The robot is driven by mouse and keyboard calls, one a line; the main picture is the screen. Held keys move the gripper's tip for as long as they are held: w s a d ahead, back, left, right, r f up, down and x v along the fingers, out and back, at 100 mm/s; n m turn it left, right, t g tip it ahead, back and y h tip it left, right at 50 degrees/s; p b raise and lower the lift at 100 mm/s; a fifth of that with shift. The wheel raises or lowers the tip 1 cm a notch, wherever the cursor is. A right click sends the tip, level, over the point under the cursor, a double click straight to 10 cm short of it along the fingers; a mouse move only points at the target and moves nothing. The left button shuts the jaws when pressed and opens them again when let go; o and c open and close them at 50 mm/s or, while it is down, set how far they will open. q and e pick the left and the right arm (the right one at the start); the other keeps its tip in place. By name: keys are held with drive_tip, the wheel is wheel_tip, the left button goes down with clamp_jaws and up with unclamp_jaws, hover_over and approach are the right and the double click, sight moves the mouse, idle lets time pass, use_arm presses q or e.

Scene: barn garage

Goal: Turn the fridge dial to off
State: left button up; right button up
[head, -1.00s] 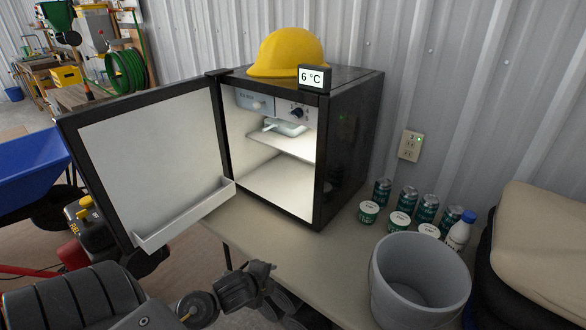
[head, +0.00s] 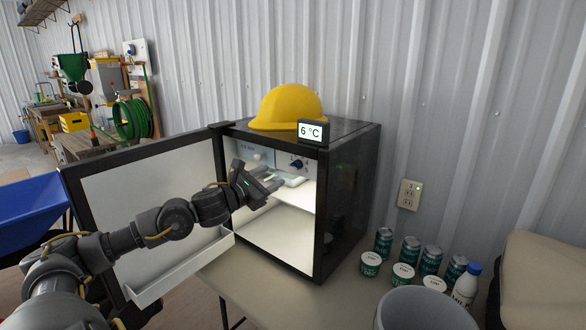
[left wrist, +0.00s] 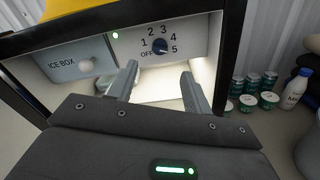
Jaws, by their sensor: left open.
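The small black fridge (head: 350,190) stands on the table with its door (head: 150,190) swung open to the left. Its dark dial (head: 296,164) is on the panel at the upper right inside; in the left wrist view the dial (left wrist: 160,46) is ringed by OFF and 1 to 5. I cannot tell surely where its pointer is. My left gripper (head: 278,184) is open and empty at the fridge opening, just below and in front of the dial, not touching it. In the left wrist view its fingers (left wrist: 159,74) lie below the dial. My right gripper is not in view.
A yellow hard hat (head: 288,106) and a 6 °C display (head: 311,131) sit on the fridge. The ice box door (left wrist: 78,66) is left of the dial, and a shelf (head: 300,196) is below. Cans, tubs, a bottle (head: 466,287) and a grey bucket (head: 425,310) stand to the right.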

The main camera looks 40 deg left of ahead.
sight(294, 166)
use_arm(q)
drive_tip(key=w+p, duration=0.4)
drive_tip(key=w, duration=0.5)
drive_tip(key=shift+w+a, duration=0.15)
drive_tip(key=shift+w, duration=0.1)
drive_tip(key=shift+w+f, duration=0.1)
drive_tip(key=shift+w, duration=0.55)
drive_tip(key=c, duration=1)
